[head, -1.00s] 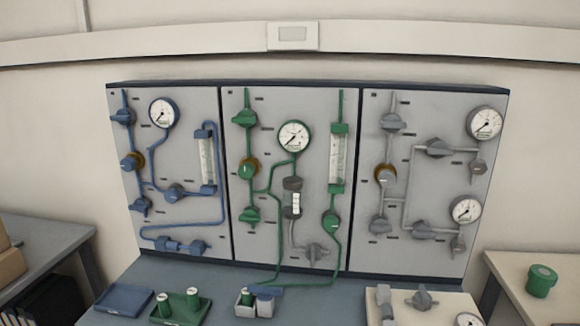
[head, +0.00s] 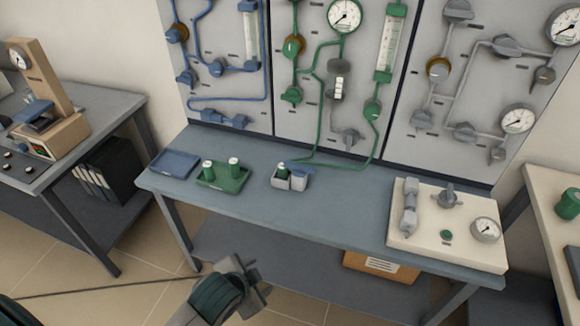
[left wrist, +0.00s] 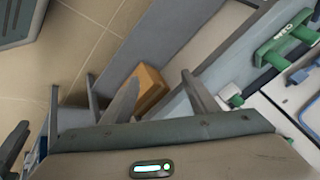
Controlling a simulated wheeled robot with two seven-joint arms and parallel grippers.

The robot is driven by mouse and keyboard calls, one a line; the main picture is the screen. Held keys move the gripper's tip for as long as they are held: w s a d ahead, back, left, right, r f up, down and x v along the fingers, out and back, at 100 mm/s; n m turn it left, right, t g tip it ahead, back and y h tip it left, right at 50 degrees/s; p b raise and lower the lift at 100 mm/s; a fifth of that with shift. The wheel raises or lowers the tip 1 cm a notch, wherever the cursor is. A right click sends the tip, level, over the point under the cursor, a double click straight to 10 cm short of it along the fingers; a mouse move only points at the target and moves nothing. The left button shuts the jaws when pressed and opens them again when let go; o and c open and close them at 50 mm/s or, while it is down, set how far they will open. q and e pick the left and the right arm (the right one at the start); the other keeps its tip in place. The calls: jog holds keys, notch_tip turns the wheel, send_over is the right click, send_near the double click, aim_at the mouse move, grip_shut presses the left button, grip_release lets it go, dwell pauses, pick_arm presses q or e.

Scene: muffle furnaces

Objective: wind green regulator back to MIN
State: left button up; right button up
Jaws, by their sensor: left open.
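The green regulator (head: 293,46) is a green knob with a brass ring on the left pipe of the middle wall panel, in the head view. A round white gauge (head: 344,15) sits to its upper right; its fine markings are too small to read. My left gripper (head: 260,277) is open and empty, low in front of the bench and well apart from the regulator. Its two fingers also show spread in the left wrist view (left wrist: 160,88), with nothing between them. The regulator does not show in the left wrist view.
The bench (head: 345,205) stands below the panels. A side table (head: 100,108) is at left.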

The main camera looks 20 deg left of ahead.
pick_arm(q)
jog(key=w+d+r+m+t, duration=0.1)
jog(key=w+r+m+t, duration=0.5)
jog(key=w+r+m, duration=1)
pick_arm(e)
notch_tip(320, 180, down, 17)
jog(key=s, duration=0.2)
pick_arm(q)
jog(key=w+a+r+m+t, duration=0.2)
jog(key=w+a+r+m, duration=0.2)
jog(key=r, duration=0.6)
jog(key=w+a+r+m+t, duration=0.2)
jog(key=w+r+m, duration=0.4)
jog(key=w+r, duration=0.3)
jog(key=shift+w+a+r+t, duration=0.3)
jog(key=shift+a+r+t, duration=0.1)
jog(key=shift+a+r, duration=0.5)
pick_arm(e)
jog(key=s+f, duration=0.9)
jog(key=f, duration=0.3)
jog(key=shift+s+f+n+y, duration=0.3)
jog(key=shift+f, duration=0.1)
pick_arm(q)
jog(key=shift+w, duration=0.1)
pick_arm(e)
jog(key=shift+a, duration=0.1)
